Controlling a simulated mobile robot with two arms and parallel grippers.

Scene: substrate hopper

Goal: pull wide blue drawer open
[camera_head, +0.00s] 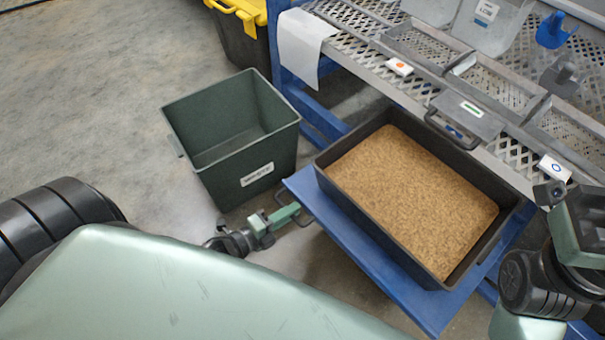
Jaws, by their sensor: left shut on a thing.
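The wide blue drawer (432,306) stands out from under the metal bench, with a black tray (330,178) of brown granular substrate (415,190) on it. Its dark bar handle (309,219) is at the drawer's left front edge. My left gripper (289,212) is shut on the handle, and its fingers partly hide the bar. My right gripper (577,212) is at the right edge of the view, beside the bench front and away from the handle. Its fingertips do not show clearly.
A dark green bin (233,173) with a white label stands on the floor left of the drawer. The perforated bench (365,55) holds metal trays and a dark handled plate (466,116). A black and yellow crate (240,30) stands behind. Floor on the left is clear.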

